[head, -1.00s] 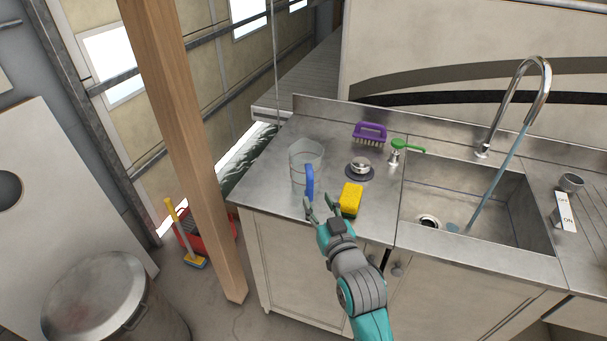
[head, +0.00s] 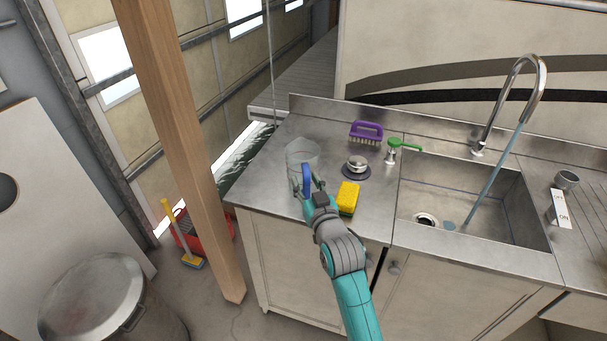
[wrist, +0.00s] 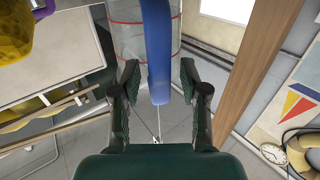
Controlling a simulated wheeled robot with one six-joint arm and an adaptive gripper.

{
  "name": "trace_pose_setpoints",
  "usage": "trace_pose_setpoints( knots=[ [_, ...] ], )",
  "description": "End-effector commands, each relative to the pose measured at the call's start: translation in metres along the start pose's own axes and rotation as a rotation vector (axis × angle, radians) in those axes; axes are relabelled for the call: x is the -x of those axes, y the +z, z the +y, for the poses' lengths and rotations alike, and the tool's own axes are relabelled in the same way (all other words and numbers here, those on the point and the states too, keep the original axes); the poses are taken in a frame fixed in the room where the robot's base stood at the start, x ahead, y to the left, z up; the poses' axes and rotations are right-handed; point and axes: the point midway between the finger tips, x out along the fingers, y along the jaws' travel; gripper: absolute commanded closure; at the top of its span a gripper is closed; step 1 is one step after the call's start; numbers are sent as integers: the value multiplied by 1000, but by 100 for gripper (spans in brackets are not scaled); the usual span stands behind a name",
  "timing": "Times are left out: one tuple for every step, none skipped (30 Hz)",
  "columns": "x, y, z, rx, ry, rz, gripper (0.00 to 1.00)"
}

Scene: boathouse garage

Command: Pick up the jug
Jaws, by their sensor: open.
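The jug (head: 302,151) is clear with a blue handle (head: 306,178) and stands upright at the left end of the metal counter. Its handle faces the front, toward my arm. My gripper (head: 306,188) is at the handle, and its fingers partly cover the jug's lower part in the head view. In the wrist view my gripper (wrist: 158,95) is open, with one finger on each side of the blue handle (wrist: 157,50). Gaps show between the handle and both fingers. The clear jug body (wrist: 128,35) with red lines shows behind the handle.
A yellow sponge (head: 348,198) lies just right of my gripper. A sink plug (head: 357,166), a purple brush (head: 367,131) and a green-topped soap pump (head: 393,151) stand behind it. The sink (head: 470,205) is to the right. A wooden post (head: 185,150) rises left of the counter.

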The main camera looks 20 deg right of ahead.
Motion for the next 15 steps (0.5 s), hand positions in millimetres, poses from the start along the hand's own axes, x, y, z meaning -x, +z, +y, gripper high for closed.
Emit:
trace_pose_setpoints(
  knots=[
    [0, 0, 0, 0, 0, 0, 63],
    [0, 0, 0, 0, 0, 0, 71],
    [0, 0, 0, 0, 0, 0, 81],
    [0, 0, 0, 0, 0, 0, 88],
    [0, 0, 0, 0, 0, 0, 96],
    [0, 0, 0, 0, 0, 0, 100],
    [0, 0, 0, 0, 0, 0, 100],
    [0, 0, 0, 0, 0, 0, 100],
    [0, 0, 0, 0, 0, 0, 100],
    [0, 0, 0, 0, 0, 1, 100],
    [0, 0, 0, 0, 0, 1, 100],
    [0, 0, 0, 0, 0, 1, 100],
    [0, 0, 0, 0, 0, 1, 100],
    [0, 0, 0, 0, 0, 1, 100],
    [0, 0, 0, 0, 0, 1, 100]
  ],
)
